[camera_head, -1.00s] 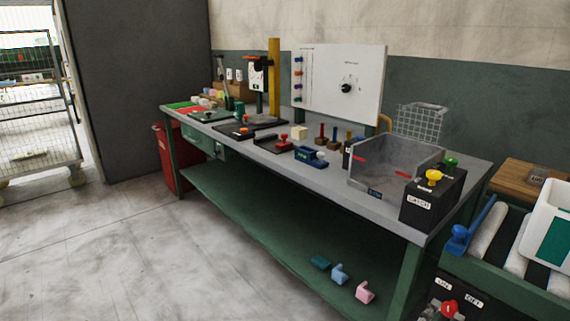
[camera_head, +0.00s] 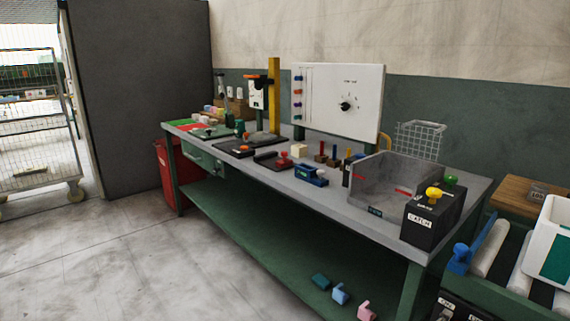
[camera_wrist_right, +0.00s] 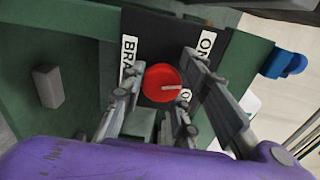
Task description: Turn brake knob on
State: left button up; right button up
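The brake knob (camera_wrist_right: 160,83) is a round red knob on a black panel (camera_wrist_right: 151,28) in the right wrist view. A pale mark on it points right, towards the label starting with O (camera_wrist_right: 185,97), partly hidden by a finger. The ON label (camera_wrist_right: 206,45) is at upper right and a label starting BRA (camera_wrist_right: 129,55) at left. My right gripper (camera_wrist_right: 163,66) is open, one finger on each side of the knob; I cannot tell if either touches it. In the head view only the panel's top (camera_head: 462,305) shows at the bottom edge. My left gripper is not in view.
A conveyor with rollers (camera_head: 491,248), a blue lever (camera_head: 460,258) and a white bin (camera_head: 556,240) are by the panel. The workbench (camera_head: 330,204) holds a grey tray (camera_head: 385,190) and a black CATCH box (camera_head: 420,222). Open floor lies at left.

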jog(key=shift+r, duration=0.1)
grip_shut()
jog(key=shift+w+r+p, duration=0.1)
jog(key=shift+r+p, duration=0.15)
jog(key=shift+p, duration=0.2)
jog(key=shift+r+n+p, duration=0.1)
jog(key=shift+n+p, duration=0.6)
jog(key=shift+n, duration=0.1)
jog(key=n+p, duration=0.3)
jog(key=shift+w+r, duration=0.15)
jog(key=shift+r, duration=0.05)
jog(key=o, duration=0.6)
grip_release()
jog(key=shift+f, duration=0.15)
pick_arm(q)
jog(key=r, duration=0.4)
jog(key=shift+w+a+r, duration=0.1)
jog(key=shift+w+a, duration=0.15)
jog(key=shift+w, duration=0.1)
pick_arm(e)
jog(key=shift+f, duration=0.25)
